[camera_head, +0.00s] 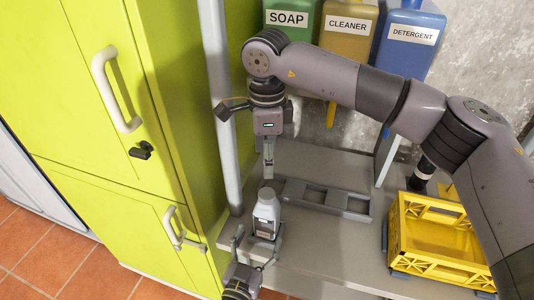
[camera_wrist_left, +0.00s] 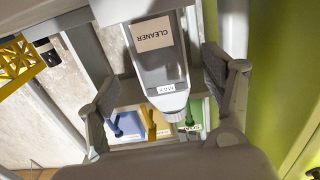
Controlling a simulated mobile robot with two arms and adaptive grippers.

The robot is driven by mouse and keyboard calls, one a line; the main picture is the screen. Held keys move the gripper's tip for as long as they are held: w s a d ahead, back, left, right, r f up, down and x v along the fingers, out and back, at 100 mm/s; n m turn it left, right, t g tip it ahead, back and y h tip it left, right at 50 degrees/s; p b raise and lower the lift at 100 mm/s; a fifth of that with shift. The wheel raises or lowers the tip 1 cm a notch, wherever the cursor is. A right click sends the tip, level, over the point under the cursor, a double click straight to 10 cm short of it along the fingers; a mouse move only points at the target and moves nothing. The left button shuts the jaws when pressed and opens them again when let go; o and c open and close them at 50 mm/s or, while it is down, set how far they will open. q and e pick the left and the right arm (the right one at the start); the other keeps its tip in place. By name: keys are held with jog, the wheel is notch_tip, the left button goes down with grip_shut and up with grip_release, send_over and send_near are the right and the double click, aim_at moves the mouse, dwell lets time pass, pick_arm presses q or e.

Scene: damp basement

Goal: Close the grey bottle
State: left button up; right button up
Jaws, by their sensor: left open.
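The grey bottle (camera_head: 265,214) stands upright near the front edge of the grey shelf in the head view. Its neck end has a light, rounded top; I cannot tell whether that is a cap.
A grey rack (camera_head: 325,198) with square openings lies behind the bottle. A yellow crate (camera_head: 436,262) stands at the right. Green, yellow and blue dispensers (camera_head: 408,42) hang on the wall. A lime cabinet (camera_head: 120,140) and a grey post (camera_head: 220,100) bound the left side.

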pick_arm(q)
jog(key=v, duration=0.5)
dwell(0.4)
